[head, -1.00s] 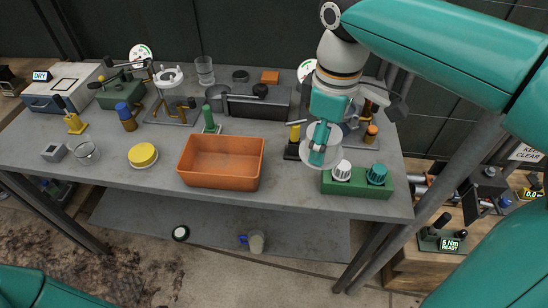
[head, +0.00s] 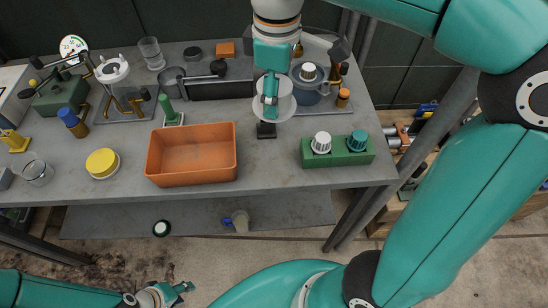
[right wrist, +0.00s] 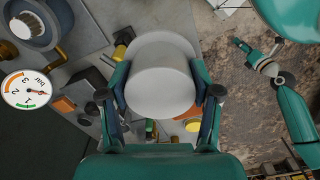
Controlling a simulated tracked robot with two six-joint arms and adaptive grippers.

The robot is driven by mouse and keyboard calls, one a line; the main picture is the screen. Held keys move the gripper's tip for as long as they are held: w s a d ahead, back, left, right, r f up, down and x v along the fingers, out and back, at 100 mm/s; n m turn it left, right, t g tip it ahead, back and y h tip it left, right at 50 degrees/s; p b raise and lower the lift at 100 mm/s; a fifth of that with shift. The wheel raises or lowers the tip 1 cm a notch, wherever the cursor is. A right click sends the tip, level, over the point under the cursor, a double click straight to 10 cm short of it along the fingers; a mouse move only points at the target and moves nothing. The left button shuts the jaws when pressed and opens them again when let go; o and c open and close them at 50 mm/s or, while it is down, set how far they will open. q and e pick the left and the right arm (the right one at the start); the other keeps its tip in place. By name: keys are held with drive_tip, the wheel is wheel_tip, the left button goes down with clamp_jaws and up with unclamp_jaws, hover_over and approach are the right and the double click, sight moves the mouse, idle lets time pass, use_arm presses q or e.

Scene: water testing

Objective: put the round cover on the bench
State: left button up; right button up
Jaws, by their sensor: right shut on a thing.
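The round cover is a white disc with a thick raised hub; it hangs in my right gripper (head: 270,92) in the head view. Its white rim (head: 284,108) shows around the fingertips. In the right wrist view the cover (right wrist: 160,85) fills the space between the two fingers, which are shut on its hub. It appears to be above the bench (head: 270,162), over a small black stand; its exact height is unclear. My left gripper (head: 180,292) is low at the front left, away from the bench, and its finger opening is too small to judge.
An orange tray (head: 192,178) stands left of the cover, and a green block with two knobs (head: 338,158) stands to the right. A grey-blue pot (head: 310,88) is close behind on the right. The bench strip between tray and green block is bare.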

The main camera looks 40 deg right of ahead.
sight(275, 162)
wheel_tip(275, 162, down, 20)
drive_tip(key=shift+r+b, duration=0.25)
drive_tip(key=shift+b, duration=0.65)
drive_tip(key=shift+f, duration=0.15)
drive_tip(key=o, duration=1.2)
drive_tip(key=shift+r, duration=0.25)
wheel_tip(275, 162, up, 12)
drive_tip(key=shift+f+p, duration=0.1)
drive_tip(key=shift+p, duration=0.45)
